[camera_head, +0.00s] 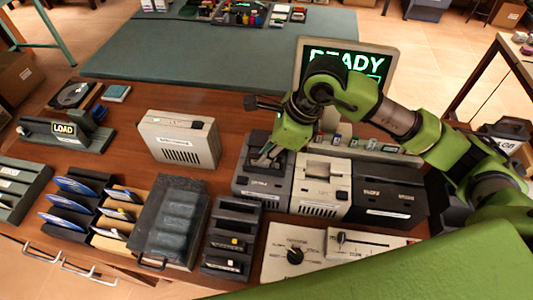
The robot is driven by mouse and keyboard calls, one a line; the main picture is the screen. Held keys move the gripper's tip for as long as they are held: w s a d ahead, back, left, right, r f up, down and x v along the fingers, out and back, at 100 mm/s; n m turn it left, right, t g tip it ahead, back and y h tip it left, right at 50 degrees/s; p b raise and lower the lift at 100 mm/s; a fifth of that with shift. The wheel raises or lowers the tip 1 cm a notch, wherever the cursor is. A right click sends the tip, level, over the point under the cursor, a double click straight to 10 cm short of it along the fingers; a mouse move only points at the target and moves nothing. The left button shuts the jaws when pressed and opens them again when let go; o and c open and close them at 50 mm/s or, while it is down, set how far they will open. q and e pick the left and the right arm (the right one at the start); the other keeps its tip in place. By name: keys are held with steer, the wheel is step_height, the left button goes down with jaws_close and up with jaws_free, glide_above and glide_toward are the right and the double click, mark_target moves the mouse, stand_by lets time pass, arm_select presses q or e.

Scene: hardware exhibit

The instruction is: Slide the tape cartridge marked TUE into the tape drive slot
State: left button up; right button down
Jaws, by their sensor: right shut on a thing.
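My right gripper (266,158) points down at the top of a dark grey drive unit (262,187), left of a beige unit. It is shut on a small dark thing that looks like the tape cartridge. The fingers and arm hide most of it, and no TUE mark can be read. I cannot tell how far it sits in the drive's opening. A dark rack (231,236) in front of the drive holds cartridges with small labels, too small to read. My left gripper is not in view.
A beige unit (320,188) and a black unit (390,197) stand right of the drive. A READY screen (345,60) is behind. A beige box (179,139) stands left.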

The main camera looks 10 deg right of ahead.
steer(key=c, duration=2)
jaws_free()
steer(key=shift+r+p, duration=2.05)
steer(key=shift+r, duration=2)
